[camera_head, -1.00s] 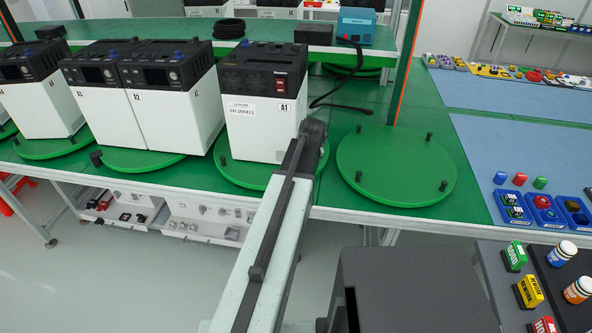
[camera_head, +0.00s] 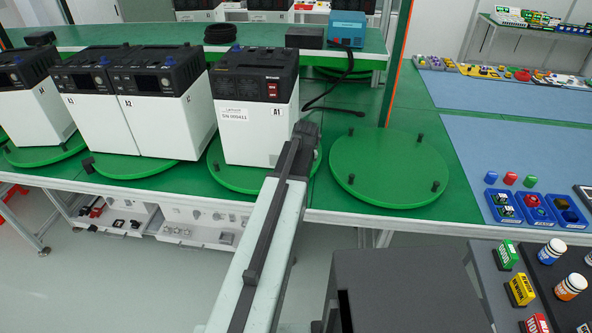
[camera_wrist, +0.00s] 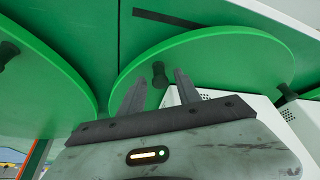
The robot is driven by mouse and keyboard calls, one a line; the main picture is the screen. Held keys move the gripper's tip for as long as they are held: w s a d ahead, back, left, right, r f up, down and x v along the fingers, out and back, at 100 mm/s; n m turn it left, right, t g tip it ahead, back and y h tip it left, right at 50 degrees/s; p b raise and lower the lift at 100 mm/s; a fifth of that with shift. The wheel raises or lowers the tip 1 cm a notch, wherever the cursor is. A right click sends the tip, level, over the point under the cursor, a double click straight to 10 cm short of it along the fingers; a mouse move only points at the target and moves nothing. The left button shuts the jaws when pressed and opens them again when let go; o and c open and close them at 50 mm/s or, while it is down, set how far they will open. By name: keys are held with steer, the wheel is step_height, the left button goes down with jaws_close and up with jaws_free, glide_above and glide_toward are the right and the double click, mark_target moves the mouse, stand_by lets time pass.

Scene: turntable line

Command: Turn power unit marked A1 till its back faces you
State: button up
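Power unit A1 (camera_head: 250,130) is a white box with a black top. It stands upright on a green round turntable (camera_head: 228,178) at the table's front edge. The face toward me carries a red switch, a serial label and the mark A1, with no screen. My arm reaches to the turntable's right front; its fingers are hidden in the head view. In the wrist view my gripper (camera_wrist: 159,76) is open, its two dark fingers on either side of a black peg (camera_wrist: 160,72) on the turntable rim (camera_wrist: 220,45). I cannot tell whether they touch it.
More units with screens, including A2 (camera_head: 165,115), stand on turntables close on the left. An empty turntable (camera_head: 390,165) with black pegs is on the right. A black cable (camera_head: 335,108) lies behind. Blue trays (camera_head: 535,208) sit at far right.

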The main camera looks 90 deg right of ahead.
steer(key=p+v, duration=0.5)
steer(key=v, duration=0.2)
steer(key=shift+s+f, duration=0.1)
